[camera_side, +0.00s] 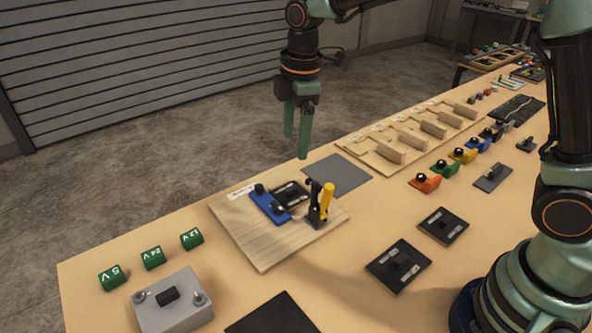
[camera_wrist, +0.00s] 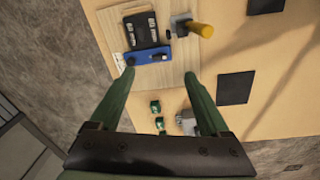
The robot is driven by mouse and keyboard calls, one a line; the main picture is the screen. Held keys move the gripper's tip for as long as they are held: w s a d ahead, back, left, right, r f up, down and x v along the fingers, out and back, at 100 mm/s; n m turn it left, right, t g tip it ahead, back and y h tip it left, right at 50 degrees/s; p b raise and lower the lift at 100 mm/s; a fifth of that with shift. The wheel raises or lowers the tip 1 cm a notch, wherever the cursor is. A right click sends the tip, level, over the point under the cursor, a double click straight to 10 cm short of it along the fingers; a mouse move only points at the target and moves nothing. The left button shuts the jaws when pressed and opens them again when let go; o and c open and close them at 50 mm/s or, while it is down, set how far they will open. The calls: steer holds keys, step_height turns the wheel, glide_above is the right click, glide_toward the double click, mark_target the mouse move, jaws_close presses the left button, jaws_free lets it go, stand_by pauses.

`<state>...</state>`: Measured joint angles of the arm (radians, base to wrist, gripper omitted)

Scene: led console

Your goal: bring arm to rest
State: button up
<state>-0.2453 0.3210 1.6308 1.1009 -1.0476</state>
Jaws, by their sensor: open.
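My gripper (camera_side: 297,140) hangs above the far edge of the bench in the side view, its two green fingers apart with nothing between them. In the wrist view my gripper (camera_wrist: 165,88) shows the same open fingers, pointing towards the bench. Below and to its front stands a wooden board (camera_side: 258,241) with a blue block (camera_side: 270,205), a black module (camera_side: 292,194) and a toggle clamp with a yellow handle (camera_side: 326,200). The wrist view also shows the blue block (camera_wrist: 150,57) and the yellow handle (camera_wrist: 200,29). My gripper touches none of them.
Green voltage blocks (camera_side: 153,257) and a grey box (camera_side: 172,302) stand at the left. Black panels (camera_side: 398,266) lie in front. A wooden rack (camera_side: 410,137) and several coloured pieces (camera_side: 444,168) stand right. A grey mat (camera_side: 338,174) is bare.

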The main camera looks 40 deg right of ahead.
steer(key=s+d+r+m+t, duration=0.2)
steer(key=s+d+m, duration=0.3)
steer(key=s+m, duration=0.2)
steer(key=s+d+r+m+t, duration=0.2)
steer(key=s+d+r+m, duration=0.1)
steer(key=s+d+m, duration=0.3)
steer(key=shift+s+m+t, duration=0.3)
steer(key=shift+s+m, duration=0.6)
steer(key=shift+s, duration=0.3)
